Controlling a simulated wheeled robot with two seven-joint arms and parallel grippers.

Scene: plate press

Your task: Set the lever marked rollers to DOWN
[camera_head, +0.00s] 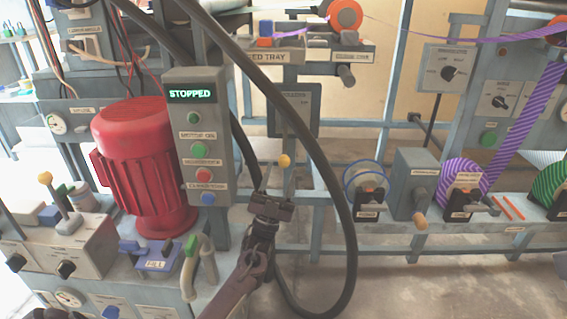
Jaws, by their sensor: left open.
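A lever with a yellow knob (284,160) stands in the middle of the view, below a dark grey panel (294,112). The small label on that panel is too blurred to read with certainty, though it may say rollers. My left gripper (274,182) is open, with its fingers pointing up and away just below the knob. The fingers are close to the lever. My right gripper is not in view.
A thick black hose (343,210) loops around the right of my left gripper. A control box (200,150) reading STOPPED and a red motor (135,165) stand left. Another yellow-knobbed lever (46,179) is far left. Spools, including a purple striped one (462,172), line the right rail.

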